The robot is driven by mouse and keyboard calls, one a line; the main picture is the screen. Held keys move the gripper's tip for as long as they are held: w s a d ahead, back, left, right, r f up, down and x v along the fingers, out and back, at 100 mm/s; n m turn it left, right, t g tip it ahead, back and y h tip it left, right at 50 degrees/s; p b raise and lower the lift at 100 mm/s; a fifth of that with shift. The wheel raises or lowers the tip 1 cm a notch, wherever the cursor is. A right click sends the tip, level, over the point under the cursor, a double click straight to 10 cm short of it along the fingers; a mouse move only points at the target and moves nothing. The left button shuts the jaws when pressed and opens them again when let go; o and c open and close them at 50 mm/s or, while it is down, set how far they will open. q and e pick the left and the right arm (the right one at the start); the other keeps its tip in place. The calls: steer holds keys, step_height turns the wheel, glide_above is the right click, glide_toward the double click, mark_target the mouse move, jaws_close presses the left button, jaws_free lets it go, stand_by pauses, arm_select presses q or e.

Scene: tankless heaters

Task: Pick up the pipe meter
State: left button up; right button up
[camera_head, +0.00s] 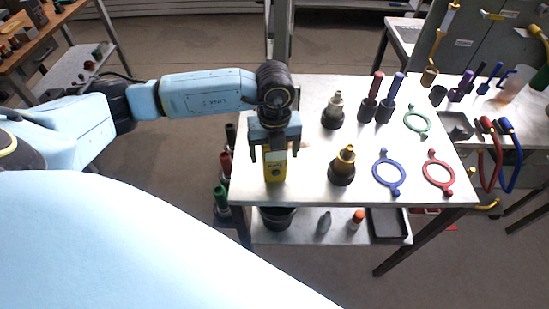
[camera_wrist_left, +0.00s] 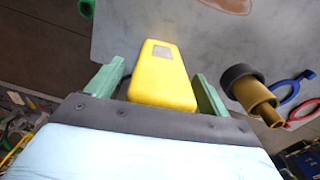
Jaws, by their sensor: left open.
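The pipe meter (camera_head: 275,167) is a yellow box-shaped device with a small grey display, near the left front edge of the metal table in the head view. In the left wrist view the yellow meter (camera_wrist_left: 162,78) lies between the two green fingers. My left gripper (camera_head: 275,152) is open, its fingers on either side of the meter; it also shows in the left wrist view (camera_wrist_left: 152,88). I cannot tell whether the fingers touch the meter. The meter's far end is hidden behind the gripper in the head view. My right gripper is not in view.
The metal table (camera_head: 300,189) also bears a brass-topped fitting (camera_head: 343,166) right of the meter and a beige-topped one (camera_head: 333,110) behind. Blue (camera_head: 389,173), red (camera_head: 438,173) and green (camera_head: 417,119) rings lie to the right. A lower shelf (camera_head: 300,234) holds small items.

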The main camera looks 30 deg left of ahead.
arm_select(q)
steer(key=shift+f, duration=0.45)
steer(key=shift+c, duration=0.3)
steer(key=c, duration=1.1)
